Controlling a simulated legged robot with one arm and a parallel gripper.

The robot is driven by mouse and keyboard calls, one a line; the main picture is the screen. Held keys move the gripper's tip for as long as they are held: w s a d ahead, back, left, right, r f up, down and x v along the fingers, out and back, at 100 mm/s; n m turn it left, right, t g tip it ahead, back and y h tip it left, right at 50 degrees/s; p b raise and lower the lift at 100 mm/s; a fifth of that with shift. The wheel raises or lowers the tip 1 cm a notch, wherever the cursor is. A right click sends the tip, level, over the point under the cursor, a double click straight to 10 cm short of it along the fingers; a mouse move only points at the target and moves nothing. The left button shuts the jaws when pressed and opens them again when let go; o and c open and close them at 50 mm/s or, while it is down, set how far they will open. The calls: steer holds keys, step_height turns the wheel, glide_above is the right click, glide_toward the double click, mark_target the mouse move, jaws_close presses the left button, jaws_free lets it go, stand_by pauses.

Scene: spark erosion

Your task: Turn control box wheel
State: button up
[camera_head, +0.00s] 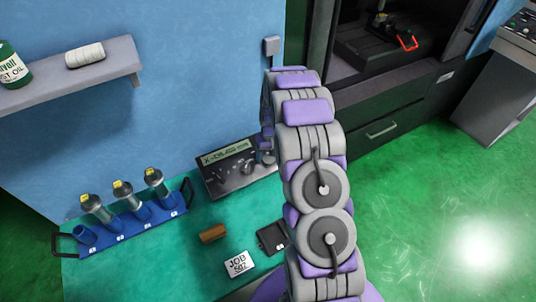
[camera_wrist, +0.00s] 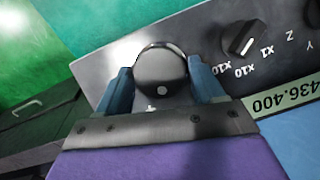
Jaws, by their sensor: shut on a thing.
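The control box (camera_head: 232,171) is a dark grey panel with a pale green display, on the green bench against the blue wall. In the wrist view its panel (camera_wrist: 205,38) shows upside down with a selector knob marked x1 and x10. The wheel (camera_wrist: 160,72) is a dark round disc with a small light dot, at one end of the panel. My gripper (camera_wrist: 165,88) has its two blue fingers on either side of the wheel, shut on it. In the head view my arm hides part of the box's right end, and my gripper (camera_head: 267,158) is only partly seen there.
A blue rack (camera_head: 135,222) with several tool holders stands left of the box. A shelf (camera_head: 70,80) hangs upper left.

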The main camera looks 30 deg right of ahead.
steer(key=m, duration=0.1)
steer(key=m+y+p, duration=0.1)
steer(key=m, duration=0.1)
steer(key=m+y, duration=0.1)
steer(key=m, duration=0.1)
steer(key=shift+s+d+f+t, duration=0.1)
steer(key=shift+s+f+t, duration=0.05)
steer(key=shift+s+t, duration=0.2)
steer(key=m+t+y+p, duration=0.1)
steer(key=m, duration=0.3)
steer(key=shift+d+m+p, duration=0.1)
steer(key=shift+m+p, duration=0.2)
steer(key=shift+p, duration=0.1)
steer(key=m+t, duration=0.1)
steer(key=m, duration=0.1)
steer(key=m+p, duration=0.1)
steer(key=m, duration=0.1)
steer(key=shift+s+f+t+y, duration=0.1)
steer(key=shift+s+t+y, duration=0.05)
steer(key=shift+t+y, duration=0.2)
steer(key=m+t, duration=0.1)
steer(key=m, duration=0.4)
steer(key=shift+t, duration=0.4)
steer(key=o, duration=0.9)
steer(key=shift+f, duration=0.1)
steer(key=shift+c, duration=0.2)
steer(key=shift+p, duration=0.3)
steer(key=shift+d, duration=0.1)
